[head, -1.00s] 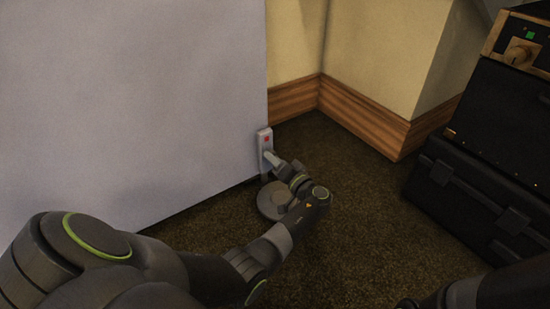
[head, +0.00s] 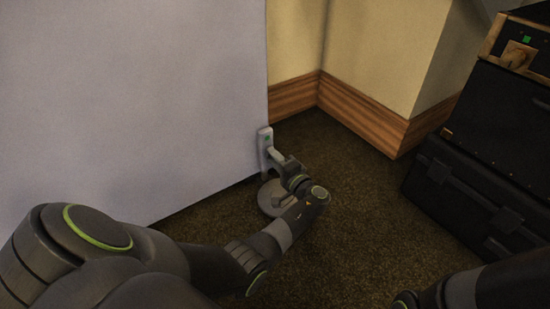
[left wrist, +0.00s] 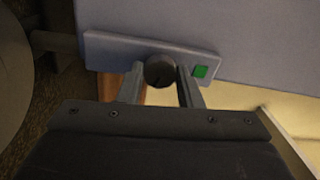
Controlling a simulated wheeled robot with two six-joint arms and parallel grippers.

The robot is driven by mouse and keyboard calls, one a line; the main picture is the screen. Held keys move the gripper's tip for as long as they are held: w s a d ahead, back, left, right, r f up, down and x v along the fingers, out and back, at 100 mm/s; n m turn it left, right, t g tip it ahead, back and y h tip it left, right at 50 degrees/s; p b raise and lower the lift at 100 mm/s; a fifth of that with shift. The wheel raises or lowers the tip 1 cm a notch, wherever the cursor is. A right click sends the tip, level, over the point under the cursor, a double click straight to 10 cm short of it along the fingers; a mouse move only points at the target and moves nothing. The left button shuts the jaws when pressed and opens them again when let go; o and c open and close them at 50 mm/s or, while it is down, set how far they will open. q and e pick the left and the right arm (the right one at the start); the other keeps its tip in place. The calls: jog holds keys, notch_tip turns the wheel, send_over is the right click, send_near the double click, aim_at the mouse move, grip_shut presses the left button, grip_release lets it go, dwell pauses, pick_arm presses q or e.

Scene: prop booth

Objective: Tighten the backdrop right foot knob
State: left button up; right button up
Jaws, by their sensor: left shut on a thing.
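The backdrop (head: 140,90) is a pale panel standing on the left. At its lower right edge is a light grey foot bracket (head: 264,135) with a small indicator, which shows green in the left wrist view (left wrist: 200,71). A round grey foot disc (head: 268,201) lies on the carpet below. My left gripper (head: 275,158) reaches the bracket from the front right. In the left wrist view its fingers are shut on the dark round knob (left wrist: 160,71), one on each side. In the head view the gripper hides the knob. My right gripper is out of view.
Black cases (head: 480,190) are stacked on the right, with a panel (head: 517,50) bearing a knob and a green light on top. A wooden skirting board (head: 360,112) runs along the wall behind. Carpet between the backdrop and the cases is clear.

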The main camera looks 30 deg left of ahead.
pick_arm(q)
jog(key=shift+w, duration=0.1)
jog(key=o, duration=1)
